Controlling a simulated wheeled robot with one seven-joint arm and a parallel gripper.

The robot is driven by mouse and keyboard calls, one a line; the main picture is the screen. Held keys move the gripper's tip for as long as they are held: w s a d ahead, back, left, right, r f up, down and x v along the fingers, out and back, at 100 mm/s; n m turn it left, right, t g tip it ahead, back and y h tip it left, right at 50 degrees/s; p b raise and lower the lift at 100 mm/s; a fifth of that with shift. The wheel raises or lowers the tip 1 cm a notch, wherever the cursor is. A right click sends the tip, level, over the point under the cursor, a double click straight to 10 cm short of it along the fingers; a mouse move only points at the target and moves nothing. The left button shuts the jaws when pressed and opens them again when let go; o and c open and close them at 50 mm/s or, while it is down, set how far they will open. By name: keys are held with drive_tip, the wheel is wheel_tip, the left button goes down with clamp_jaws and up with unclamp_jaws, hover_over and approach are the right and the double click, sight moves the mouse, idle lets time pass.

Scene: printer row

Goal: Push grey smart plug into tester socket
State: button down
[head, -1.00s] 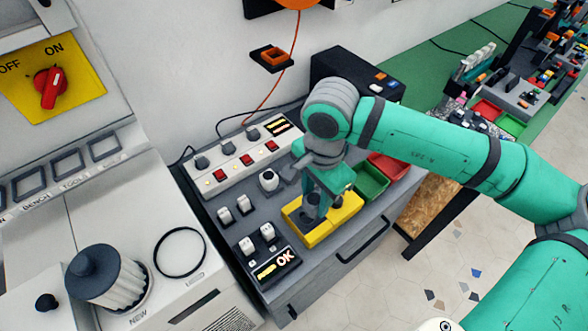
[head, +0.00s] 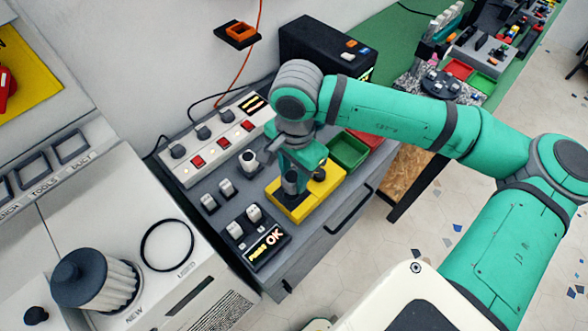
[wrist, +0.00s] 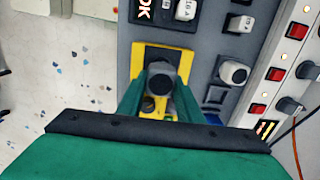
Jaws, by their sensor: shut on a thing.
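My gripper (head: 294,176) is shut on a dark grey plug (head: 290,184) over a yellow box (head: 294,212) on the grey bench. In the wrist view the round plug top (wrist: 160,82) sits between my two green fingers (wrist: 160,98), above the dark panel of the yellow box (wrist: 137,55). The plug appears upright and at or very near the box's top. Its lower end and the socket face are hidden, so I cannot tell how deep it sits. A dark round part (head: 318,174) shows on the box behind my gripper.
A black panel reading OK (head: 262,252) with white plugs stands in front left. A green tray (head: 348,150) is close behind right.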

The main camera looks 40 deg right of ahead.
sight(293, 182)
drive_tip(key=shift+w+f, duration=0.1)
drive_tip(key=shift+f, duration=1.4)
drive_tip(key=shift+f, duration=0.6)
idle(1.4)
drive_tip(key=c, duration=1.2)
unclamp_jaws()
wheel_tip(293, 182, up, 10)
drive_tip(key=shift+w+d+r, duration=0.1)
drive_tip(key=shift+d, duration=0.05)
drive_tip(key=shift+r, duration=0.3)
